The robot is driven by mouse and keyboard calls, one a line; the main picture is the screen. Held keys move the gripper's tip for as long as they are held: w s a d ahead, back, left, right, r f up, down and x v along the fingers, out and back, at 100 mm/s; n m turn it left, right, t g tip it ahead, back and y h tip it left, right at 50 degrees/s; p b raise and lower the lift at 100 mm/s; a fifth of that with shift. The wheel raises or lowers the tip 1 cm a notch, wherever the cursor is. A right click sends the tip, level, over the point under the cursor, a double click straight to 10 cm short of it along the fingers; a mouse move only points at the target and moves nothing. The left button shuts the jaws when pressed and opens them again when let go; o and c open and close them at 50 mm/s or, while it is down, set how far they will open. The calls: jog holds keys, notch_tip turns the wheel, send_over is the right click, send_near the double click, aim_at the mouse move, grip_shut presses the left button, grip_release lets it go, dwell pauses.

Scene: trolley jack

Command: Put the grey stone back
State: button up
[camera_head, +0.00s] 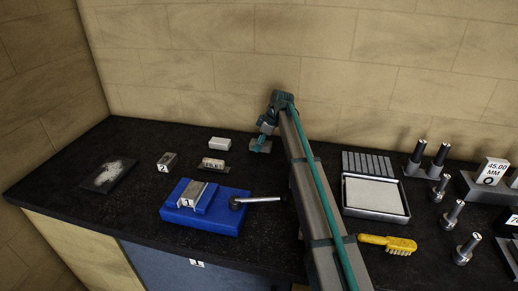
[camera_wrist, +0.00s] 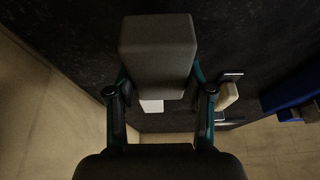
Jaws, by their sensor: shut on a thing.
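The grey stone is a plain grey block (camera_wrist: 158,45) that fills the top middle of the wrist view. My gripper (camera_wrist: 160,88) is shut on it, with one finger at each side. In the head view my gripper (camera_head: 262,137) is at the back of the bench, right of the white block, and the grey stone (camera_head: 260,147) shows small beneath it. The stone's underside is hidden, so I cannot tell whether it touches the bench.
A white block (camera_head: 218,143) and a labelled pale block (camera_head: 212,164) lie to the left. Right of my arm are a pale-filled tray (camera_head: 407,213), a yellow brush (camera_head: 388,243) and several metal pegs.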

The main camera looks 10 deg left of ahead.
jog(key=shift+w+a+f+p, duration=0.15)
jog(key=shift+f+p, duration=0.2)
jog(key=shift+f, duration=1.35)
jog(key=shift+f, duration=0.1)
jog(key=shift+f, duration=0.15)
jog(key=o, duration=1.1)
jog(key=b+v, duration=0.3)
jog(key=v, duration=0.9)
jog(key=shift+r, duration=0.3)
